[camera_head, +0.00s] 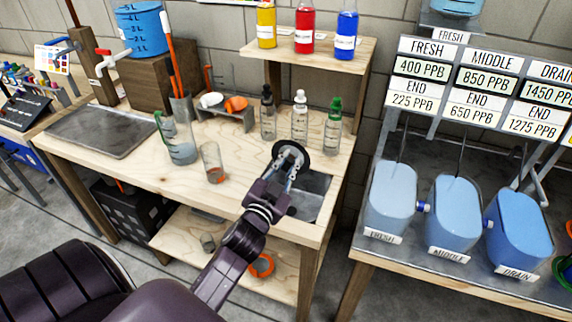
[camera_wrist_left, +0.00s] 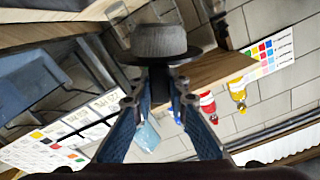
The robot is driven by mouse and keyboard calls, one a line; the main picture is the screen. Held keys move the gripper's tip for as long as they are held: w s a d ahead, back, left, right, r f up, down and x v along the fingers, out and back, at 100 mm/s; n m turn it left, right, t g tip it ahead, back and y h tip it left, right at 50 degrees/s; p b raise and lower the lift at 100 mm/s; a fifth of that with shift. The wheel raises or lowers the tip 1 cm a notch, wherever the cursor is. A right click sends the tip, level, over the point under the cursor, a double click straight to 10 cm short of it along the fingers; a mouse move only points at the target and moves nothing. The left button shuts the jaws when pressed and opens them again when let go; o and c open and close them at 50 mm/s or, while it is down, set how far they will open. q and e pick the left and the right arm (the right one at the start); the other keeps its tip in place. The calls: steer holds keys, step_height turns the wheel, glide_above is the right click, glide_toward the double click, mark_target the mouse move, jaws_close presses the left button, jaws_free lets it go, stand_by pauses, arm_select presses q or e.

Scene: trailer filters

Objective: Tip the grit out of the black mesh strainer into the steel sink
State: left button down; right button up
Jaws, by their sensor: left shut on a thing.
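My left gripper (camera_head: 291,166) is shut on the black mesh strainer (camera_head: 279,149), over the far part of the steel sink (camera_head: 307,204). The strainer's round black rim shows in the head view, partly covered by the fingers. In the left wrist view, the gripper (camera_wrist_left: 160,82) holds the dark strainer, and its grey cup-shaped part (camera_wrist_left: 158,42) stands out beyond the rim. The bottles hang cap-down in that view, so the cup appears to point roughly downward. I cannot see any grit. My right gripper is out of view.
Small dropper bottles (camera_head: 300,116) stand just behind the sink. A glass beaker (camera_head: 212,162) and a jug (camera_head: 178,140) stand on the bench to the left. A raised shelf (camera_head: 282,52) carries coloured bottles. Blue tanks (camera_head: 455,212) stand on a separate table to the right.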

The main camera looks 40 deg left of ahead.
arm_select(q)
steer(key=m, duration=0.4)
steer(key=shift+w+d+f, duration=0.1)
steer(key=shift+d+f, duration=0.2)
steer(key=shift+d, duration=0.1)
steer(key=shift+f+m+b, duration=0.15)
steer(key=shift+m+b, duration=0.2)
steer(key=shift+m, duration=0.65)
steer(key=shift+d+f+m, duration=0.15)
steer(key=shift+d+m, duration=0.05)
steer(key=shift+m, duration=0.8)
steer(key=m, duration=0.2)
steer(key=m+p, duration=0.1)
steer(key=m, duration=0.1)
steer(key=shift+d+f, duration=0.15)
steer(key=shift+f, duration=0.15)
steer(key=m, duration=0.2)
steer(key=f+m+p, duration=0.1)
steer(key=m, duration=0.1)
steer(key=shift+f+m, duration=0.1)
steer(key=shift+m, duration=0.3)
steer(key=shift+f+m, duration=0.1)
steer(key=shift+m, duration=0.2)
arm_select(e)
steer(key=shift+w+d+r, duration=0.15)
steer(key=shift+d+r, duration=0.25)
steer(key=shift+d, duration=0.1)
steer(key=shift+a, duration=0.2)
